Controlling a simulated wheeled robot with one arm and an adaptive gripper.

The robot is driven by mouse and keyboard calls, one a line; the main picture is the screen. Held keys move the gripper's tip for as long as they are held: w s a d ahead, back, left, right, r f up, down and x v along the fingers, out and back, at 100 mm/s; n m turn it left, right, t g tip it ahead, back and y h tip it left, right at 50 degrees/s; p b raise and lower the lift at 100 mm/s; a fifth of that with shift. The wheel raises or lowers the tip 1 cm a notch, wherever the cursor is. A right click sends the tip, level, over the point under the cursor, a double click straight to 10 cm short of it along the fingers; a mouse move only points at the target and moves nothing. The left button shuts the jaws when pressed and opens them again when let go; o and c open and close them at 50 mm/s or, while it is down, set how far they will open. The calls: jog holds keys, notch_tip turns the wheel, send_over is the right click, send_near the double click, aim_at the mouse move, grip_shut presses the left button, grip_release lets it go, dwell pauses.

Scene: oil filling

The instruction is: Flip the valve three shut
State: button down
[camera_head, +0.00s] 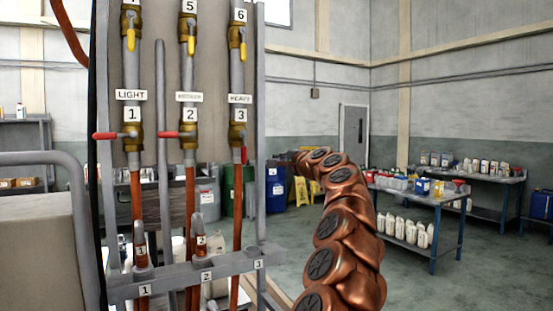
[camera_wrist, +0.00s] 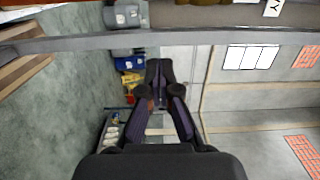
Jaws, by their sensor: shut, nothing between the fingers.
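Valve three (camera_head: 238,132) is the brass valve under the "HEAVY" label, on the right-hand pipe of the panel in the head view. Its red handle (camera_head: 244,155) hangs down along the pipe. My gripper (camera_wrist: 158,72) shows in the wrist view with its dark fingers closed together and empty. In the head view my copper arm reaches to the right side of the panel, and the gripper is hidden behind the panel's edge post. Valve three is not clearly visible in the wrist view; only part of a label (camera_wrist: 272,8) shows at the top.
Valve one (camera_head: 132,132) and valve two (camera_head: 189,132) have red handles pointing left. Yellow-handled valves sit above. A grey frame post (camera_head: 259,110) edges the panel on the right. A numbered rail (camera_head: 190,278) crosses below. Tables with bottles (camera_head: 440,195) stand farther right.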

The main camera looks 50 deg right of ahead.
aim_at(244, 147)
jog(key=w+a+p, duration=0.1)
jog(key=w+p, duration=0.3)
jog(key=w, duration=0.6)
jog(key=shift+w, duration=0.2)
dwell(1.0)
jog(key=shift+a+m, duration=0.2)
jog(key=shift+m, duration=0.2)
dwell(0.3)
